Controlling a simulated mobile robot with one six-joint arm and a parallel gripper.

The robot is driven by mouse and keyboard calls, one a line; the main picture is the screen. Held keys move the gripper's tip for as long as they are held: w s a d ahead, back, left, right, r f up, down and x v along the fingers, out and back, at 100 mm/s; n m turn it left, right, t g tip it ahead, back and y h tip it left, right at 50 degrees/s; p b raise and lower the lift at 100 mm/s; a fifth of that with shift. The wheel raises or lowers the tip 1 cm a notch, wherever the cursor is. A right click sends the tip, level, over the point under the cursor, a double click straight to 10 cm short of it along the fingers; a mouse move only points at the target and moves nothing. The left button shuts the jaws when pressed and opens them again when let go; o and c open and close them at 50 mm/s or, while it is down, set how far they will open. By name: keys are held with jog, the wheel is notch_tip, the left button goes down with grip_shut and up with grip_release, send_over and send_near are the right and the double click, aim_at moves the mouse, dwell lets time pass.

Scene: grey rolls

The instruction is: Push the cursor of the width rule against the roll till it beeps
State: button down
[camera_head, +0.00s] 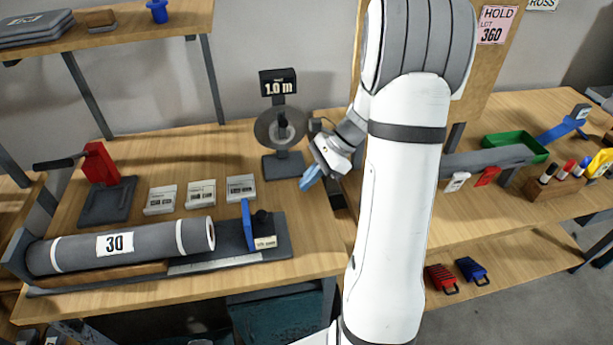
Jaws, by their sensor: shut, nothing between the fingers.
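A grey roll (160,242) with a white "30" label and two white bands lies on the width rule (215,262) at the left of the bench. The rule's cursor (248,224), a blue upright plate with a dark knob and a small pale label, stands right of the roll's right end. A gap shows between the plate and the roll. My gripper (308,182), with blue fingers, is shut and empty above the bench, to the right of and farther back than the cursor. It is apart from the cursor. My arm hides part of the bench's right side.
A round grey device with a "1.0 m" display (278,82) stands just behind my gripper. Three small white boxes (201,194) and a red lever press (105,180) stand behind the roll. The bench between cursor and gripper looks clear.

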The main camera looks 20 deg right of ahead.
jog(key=x, duration=0.6)
jog(key=p, duration=0.1)
send_near(260, 223)
jog(key=shift+x, duration=1.45)
jog(key=shift+w+f, duration=0.1)
jog(key=shift+f, duration=0.05)
